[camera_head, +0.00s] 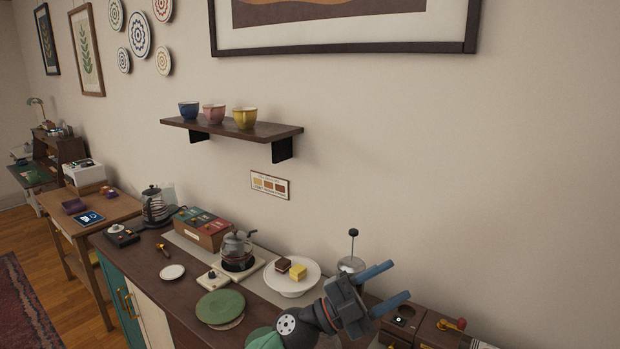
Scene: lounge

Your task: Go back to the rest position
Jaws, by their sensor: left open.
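My left gripper (383,288) is at the lower middle right of the head view, above the dark wooden sideboard (178,294). Its two blue fingers are spread apart with nothing between them. It stands in front of a French press (352,264), whose lower part it hides. A white cake stand (291,286) with a brown cake piece (283,265) and a yellow one (298,272) is just left of the gripper. My right gripper is not in view.
On the sideboard are a glass kettle (238,251), a tea box (203,229), a black kettle (156,207) and a green plate (220,306). A wooden grinder (435,330) is right of the gripper. A wall shelf (232,128) holds three cups. The wall at right is bare.

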